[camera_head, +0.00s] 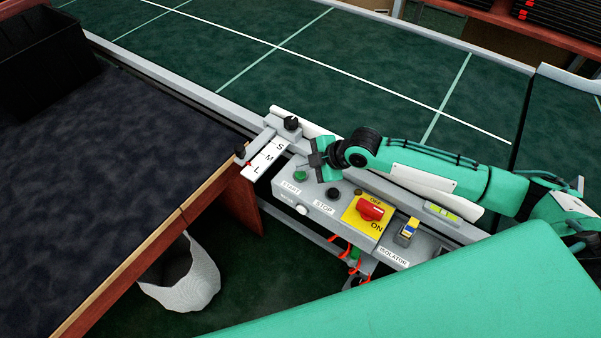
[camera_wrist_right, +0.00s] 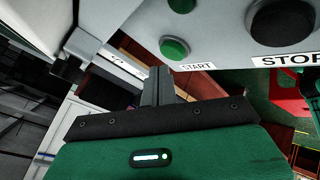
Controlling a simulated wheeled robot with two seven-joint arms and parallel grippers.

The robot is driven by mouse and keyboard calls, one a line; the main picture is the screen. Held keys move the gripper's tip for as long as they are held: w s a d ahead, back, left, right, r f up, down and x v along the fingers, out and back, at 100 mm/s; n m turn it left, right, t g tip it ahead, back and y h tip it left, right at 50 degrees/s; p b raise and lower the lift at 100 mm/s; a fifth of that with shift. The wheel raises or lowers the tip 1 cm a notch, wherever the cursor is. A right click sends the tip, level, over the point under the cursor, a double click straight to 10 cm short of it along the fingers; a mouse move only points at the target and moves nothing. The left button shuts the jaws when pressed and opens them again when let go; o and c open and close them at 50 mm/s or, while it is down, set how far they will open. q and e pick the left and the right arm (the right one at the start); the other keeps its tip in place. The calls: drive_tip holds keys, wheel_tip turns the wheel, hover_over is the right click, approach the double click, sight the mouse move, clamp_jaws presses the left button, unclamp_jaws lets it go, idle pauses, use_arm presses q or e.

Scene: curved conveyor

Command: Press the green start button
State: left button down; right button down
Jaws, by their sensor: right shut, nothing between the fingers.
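The green start button (camera_head: 300,175) sits on the grey control box (camera_head: 322,208), at the end with the START label. In the right wrist view the green button (camera_wrist_right: 174,48) shows beside the START label, above my fingers and clear of them. My right gripper (camera_head: 317,160) is shut and empty, just above and to the right of the button in the head view. In the wrist view its fingers (camera_wrist_right: 157,88) are together and appear apart from the button. My left gripper is not in view.
The black stop button (camera_head: 333,193) and red isolator switch (camera_head: 370,209) are on the same box. A size lever plate (camera_head: 266,160) stands close left of the start button. The green conveyor (camera_head: 270,70) runs behind; a white bin (camera_head: 183,283) stands below.

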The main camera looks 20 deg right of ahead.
sight(305, 175)
drive_tip(key=shift+f, duration=0.15)
drive_tip(key=shift+f, duration=0.3)
drive_tip(key=shift+f, duration=0.45)
idle(0.9)
drive_tip(key=shift+r, duration=0.15)
drive_tip(key=shift+r+p, duration=0.7)
drive_tip(key=shift+r, duration=0.05)
wheel_tip(305, 175, up, 5)
drive_tip(key=p, duration=0.4)
drive_tip(key=shift+p, duration=0.3)
